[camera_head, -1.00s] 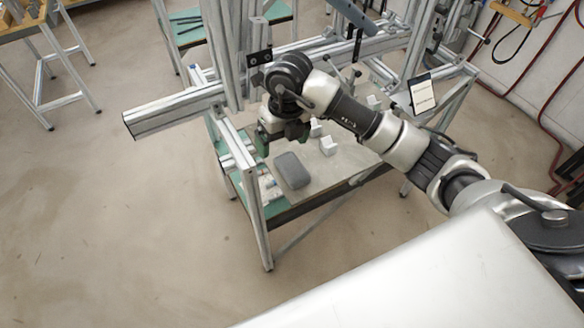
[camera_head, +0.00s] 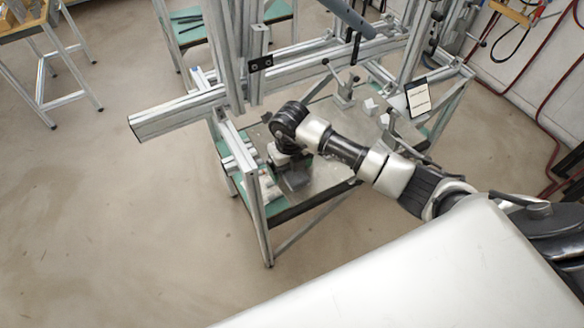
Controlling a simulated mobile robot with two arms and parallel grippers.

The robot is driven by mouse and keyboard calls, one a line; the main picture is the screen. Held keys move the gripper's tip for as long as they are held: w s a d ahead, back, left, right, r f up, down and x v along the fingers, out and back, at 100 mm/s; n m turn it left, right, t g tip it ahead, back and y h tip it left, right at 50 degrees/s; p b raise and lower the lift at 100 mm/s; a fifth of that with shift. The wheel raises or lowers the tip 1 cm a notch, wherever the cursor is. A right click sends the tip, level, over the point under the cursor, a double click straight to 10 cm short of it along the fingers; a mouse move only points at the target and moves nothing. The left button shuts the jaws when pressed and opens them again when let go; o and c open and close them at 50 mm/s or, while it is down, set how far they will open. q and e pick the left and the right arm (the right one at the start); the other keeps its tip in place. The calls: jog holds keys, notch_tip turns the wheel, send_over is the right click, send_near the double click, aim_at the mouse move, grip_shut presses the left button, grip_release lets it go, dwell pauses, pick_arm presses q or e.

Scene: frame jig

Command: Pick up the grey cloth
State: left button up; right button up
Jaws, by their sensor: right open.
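The grey cloth (camera_head: 297,184) is a small dark-grey folded pad on the jig's table top, near its front left corner. Most of it is hidden under my right gripper (camera_head: 289,174). The right gripper points down over the cloth, low and close to it. Its jaws are open. The wrist hides the fingertips, so I cannot tell whether they touch the cloth. My left gripper is not in view.
The table top (camera_head: 325,176) is bare to the right of the cloth. A thick aluminium beam (camera_head: 180,114) and upright posts (camera_head: 233,55) stand close behind and left of my wrist. White blocks (camera_head: 371,106) and a paper sign (camera_head: 418,97) stand further back.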

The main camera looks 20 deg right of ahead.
jog(key=shift+f, duration=0.15)
jog(key=shift+c, duration=0.4)
jog(key=c, duration=0.9)
jog(key=shift+r+b, duration=0.35)
jog(key=shift+r, duration=0.2)
notch_tip(320, 180, up, 3)
jog(key=shift+w+f+b, duration=0.1)
jog(key=shift+f+b, duration=0.05)
jog(key=shift+b, duration=0.55)
jog(key=shift+s+d+r+b, duration=0.5)
jog(key=shift+s+d+r, duration=0.7)
jog(key=shift+s, duration=0.4)
jog(key=shift+s+d+r+b, duration=0.55)
jog(key=shift+s+d+r, duration=0.65)
jog(key=shift+s, duration=0.35)
jog(key=shift+s+d+r+b, duration=0.5)
jog(key=shift+s+d+r, duration=0.7)
jog(key=shift+s, duration=0.4)
